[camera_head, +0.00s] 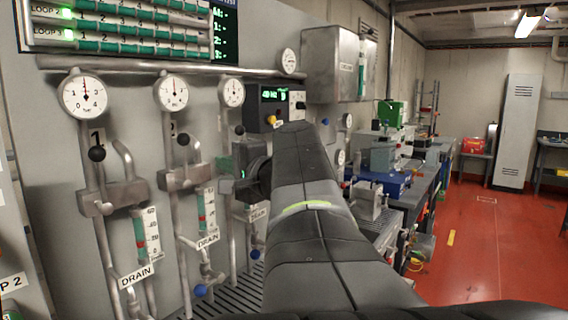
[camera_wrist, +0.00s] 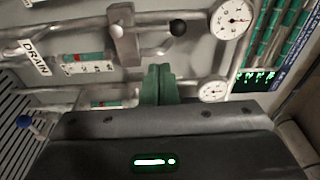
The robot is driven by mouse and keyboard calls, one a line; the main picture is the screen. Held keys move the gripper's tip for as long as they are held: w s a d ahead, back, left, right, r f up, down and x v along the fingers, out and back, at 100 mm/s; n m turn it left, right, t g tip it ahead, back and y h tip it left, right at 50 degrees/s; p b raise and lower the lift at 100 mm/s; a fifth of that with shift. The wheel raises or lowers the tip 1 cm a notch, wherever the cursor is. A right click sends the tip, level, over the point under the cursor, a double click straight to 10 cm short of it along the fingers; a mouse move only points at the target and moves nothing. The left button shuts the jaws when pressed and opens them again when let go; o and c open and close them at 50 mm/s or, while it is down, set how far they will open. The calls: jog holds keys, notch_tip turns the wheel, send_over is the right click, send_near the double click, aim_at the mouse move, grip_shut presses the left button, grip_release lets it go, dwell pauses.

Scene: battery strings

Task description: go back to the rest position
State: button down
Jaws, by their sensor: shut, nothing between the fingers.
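My arm, in black covers, reaches up through the middle of the head view toward the grey panel (camera_head: 250,112). My gripper (camera_head: 225,165) shows small and greenish at its end, in front of the pipework between the middle and right gauge columns. In the wrist view my gripper (camera_wrist: 158,72) has its two green fingers together with nothing between them. They point toward the panel, near a metal bracket (camera_wrist: 124,35) and a black ball knob (camera_wrist: 178,28). Whether the fingers touch any pipe is hard to tell.
Dial gauges (camera_head: 84,95) and pipes with DRAIN labels (camera_head: 136,276) stand close at the left. A control box (camera_head: 283,106) is fixed beyond the arm. A workbench with equipment (camera_head: 390,185) runs along the right. The red floor (camera_head: 485,250) is clear further right.

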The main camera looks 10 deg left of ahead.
jog(key=shift+s+d, duration=0.25)
jog(key=p+x, duration=0.3)
jog(key=x, duration=1.1)
jog(key=shift+s+d, duration=0.1)
